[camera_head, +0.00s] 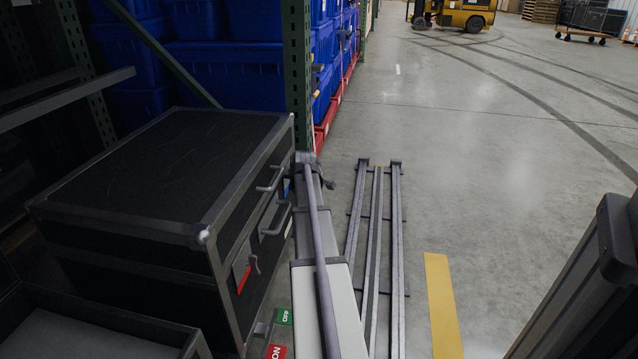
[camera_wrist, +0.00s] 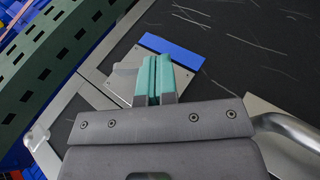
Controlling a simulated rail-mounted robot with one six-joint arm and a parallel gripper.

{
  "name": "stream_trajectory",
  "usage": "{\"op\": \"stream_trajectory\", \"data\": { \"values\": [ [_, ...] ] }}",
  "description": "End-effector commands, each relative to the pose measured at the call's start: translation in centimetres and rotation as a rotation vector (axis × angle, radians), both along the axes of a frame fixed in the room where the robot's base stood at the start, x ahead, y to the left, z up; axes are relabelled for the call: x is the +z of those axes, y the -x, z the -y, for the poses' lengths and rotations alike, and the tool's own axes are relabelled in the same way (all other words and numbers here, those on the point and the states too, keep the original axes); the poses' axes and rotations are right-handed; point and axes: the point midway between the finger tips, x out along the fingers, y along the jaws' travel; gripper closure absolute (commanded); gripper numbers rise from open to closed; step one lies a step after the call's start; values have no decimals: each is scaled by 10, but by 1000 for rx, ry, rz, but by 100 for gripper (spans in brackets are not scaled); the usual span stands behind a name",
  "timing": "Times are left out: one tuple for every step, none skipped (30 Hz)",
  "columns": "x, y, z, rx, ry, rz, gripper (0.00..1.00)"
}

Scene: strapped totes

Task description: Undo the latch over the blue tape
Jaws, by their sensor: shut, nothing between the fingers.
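The blue tape (camera_wrist: 172,50) is a short strip on the black front of a metal-edged case, seen in the wrist view. A metal latch plate (camera_wrist: 122,83) lies beside it. My gripper (camera_wrist: 153,62) has teal fingertips, shut together and empty, in front of the plate and close to the tape. The fingers hide part of the plate, and I cannot see the latch's lever or tell whether they touch it. In the head view the case (camera_head: 165,165) stands at the left, with my arm along its front; the gripper's tips are not clear there.
A silver handle (camera_wrist: 290,132) is at the right of the wrist view. A green rack post (camera_wrist: 60,55) stands close at the left. A second latch with red tape (camera_head: 244,278) is on the case front. Open floor (camera_head: 480,180) lies to the right.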

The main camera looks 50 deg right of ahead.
Motion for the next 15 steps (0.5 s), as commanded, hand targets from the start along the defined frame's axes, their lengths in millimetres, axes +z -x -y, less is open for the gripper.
{"op": "stream_trajectory", "data": {
  "values": [
    [-3,0,0,-1,-1,0,100],
    [-4,0,0,-1,-1,0,100],
    [-5,0,0,-1,-1,0,100],
    [-6,0,0,-1,-3,0,100],
    [-7,0,0,-1,-3,0,100],
    [-9,0,0,-1,-3,0,100],
    [-10,0,0,-1,-3,0,100],
    [-11,0,0,-1,-3,0,100],
    [-13,0,0,-2,-3,0,100],
    [-14,0,1,-2,-4,0,100],
    [-15,0,1,-2,-4,0,100],
    [-16,0,1,-2,-4,0,100],
    [-17,0,1,-2,-4,0,100],
    [-18,0,2,-2,-4,0,100],
    [-19,0,2,-2,-4,0,100]
  ]
}}
